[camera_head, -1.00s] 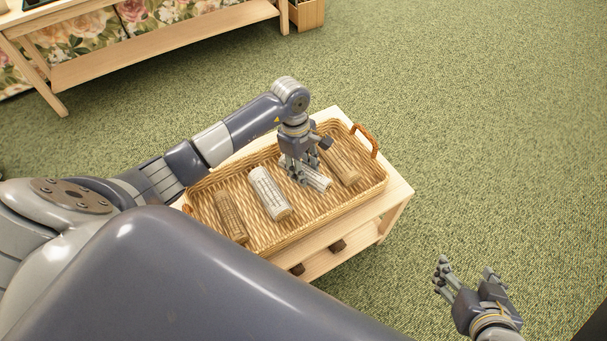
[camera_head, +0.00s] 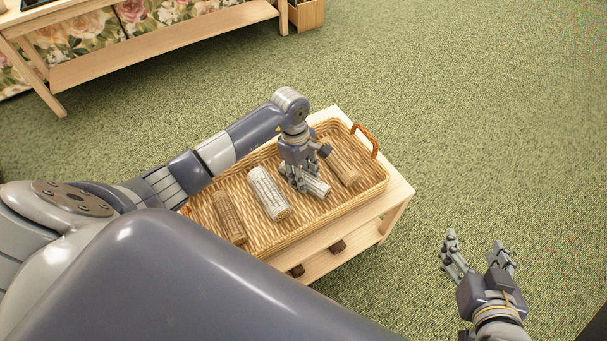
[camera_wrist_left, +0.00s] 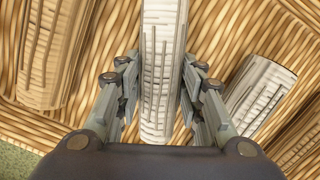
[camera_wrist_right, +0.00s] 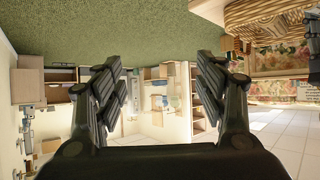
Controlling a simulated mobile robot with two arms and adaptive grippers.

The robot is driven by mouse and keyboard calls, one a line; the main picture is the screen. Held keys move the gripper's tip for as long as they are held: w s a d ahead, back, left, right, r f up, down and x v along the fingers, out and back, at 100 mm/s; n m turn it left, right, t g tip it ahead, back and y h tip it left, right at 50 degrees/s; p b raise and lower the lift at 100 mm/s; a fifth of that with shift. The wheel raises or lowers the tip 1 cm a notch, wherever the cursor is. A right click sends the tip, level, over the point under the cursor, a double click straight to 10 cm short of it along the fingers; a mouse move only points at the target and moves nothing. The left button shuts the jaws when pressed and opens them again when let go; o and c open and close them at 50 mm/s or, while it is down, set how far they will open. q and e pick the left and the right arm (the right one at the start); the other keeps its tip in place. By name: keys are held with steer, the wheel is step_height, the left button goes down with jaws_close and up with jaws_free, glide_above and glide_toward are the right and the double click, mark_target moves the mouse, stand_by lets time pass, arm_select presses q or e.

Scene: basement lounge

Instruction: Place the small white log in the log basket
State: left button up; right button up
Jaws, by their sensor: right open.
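The small white log (camera_head: 317,186) lies in the wicker log basket (camera_head: 310,224), between a larger white log (camera_head: 268,193) and a brown log (camera_head: 341,163). My left gripper (camera_head: 302,184) reaches down into the basket over it and hides part of it. In the left wrist view the small white log (camera_wrist_left: 160,75) runs between the fingers (camera_wrist_left: 162,70), which sit against both its sides. Whether it is lifted off the basket floor I cannot tell. My right gripper (camera_head: 483,250) is open and empty over the green carpet, right of the basket.
Another brown log (camera_head: 230,217) lies at the basket's left end. The basket has a brown handle (camera_head: 366,141) and stands on a light wooden table (camera_head: 398,192). A wooden bench (camera_head: 165,47) is at the upper left. The carpet (camera_head: 480,110) to the right is clear.

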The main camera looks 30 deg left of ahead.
arm_select(q)
steer(key=shift+o, duration=1.3)
steer(key=shift+r, duration=0.1)
